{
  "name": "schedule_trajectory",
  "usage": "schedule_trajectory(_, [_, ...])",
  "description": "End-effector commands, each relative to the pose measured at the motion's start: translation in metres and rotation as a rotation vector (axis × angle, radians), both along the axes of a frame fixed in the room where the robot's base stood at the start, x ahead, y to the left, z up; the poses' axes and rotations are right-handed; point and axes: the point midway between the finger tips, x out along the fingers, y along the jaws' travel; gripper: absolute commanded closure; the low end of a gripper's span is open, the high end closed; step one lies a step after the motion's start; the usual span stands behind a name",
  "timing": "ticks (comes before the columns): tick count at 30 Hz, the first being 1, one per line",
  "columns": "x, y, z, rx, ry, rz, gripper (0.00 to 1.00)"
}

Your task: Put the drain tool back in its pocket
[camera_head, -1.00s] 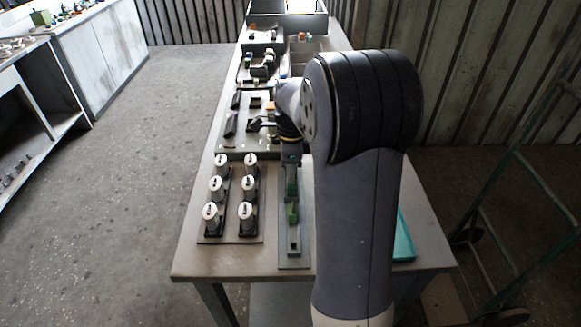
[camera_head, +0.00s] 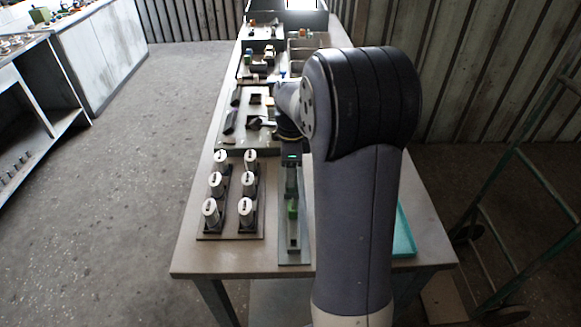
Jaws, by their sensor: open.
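A narrow grey-green holder strip (camera_head: 294,258) lies lengthwise on the near part of the bench, left of my arm. A green piece (camera_head: 292,208), perhaps the drain tool, shows on it; I cannot tell whether it sits in a pocket. My gripper (camera_head: 291,172) points down over the far half of the strip, beyond the green piece. It is open; its fingertips are small and hard to make out. My arm hides the right side of the strip.
A plate with several white-topped cylinders (camera_head: 215,184) stands left of the strip. Beyond it is a tray of dark parts (camera_head: 229,122), with bins farther back. A teal tray (camera_head: 404,236) shows right of my arm. The bench's near edge is clear.

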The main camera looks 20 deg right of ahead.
Motion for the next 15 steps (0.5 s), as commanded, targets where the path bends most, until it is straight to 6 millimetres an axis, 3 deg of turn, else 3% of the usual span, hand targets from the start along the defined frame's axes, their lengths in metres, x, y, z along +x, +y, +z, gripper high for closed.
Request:
schedule_trajectory(8, [0.001,0.0,0.011,0.0,-0.003,0.0,0.44])
schedule_trajectory(15, [0.0,-0.001,0.058,-0.001,-0.005,0.0,0.44])
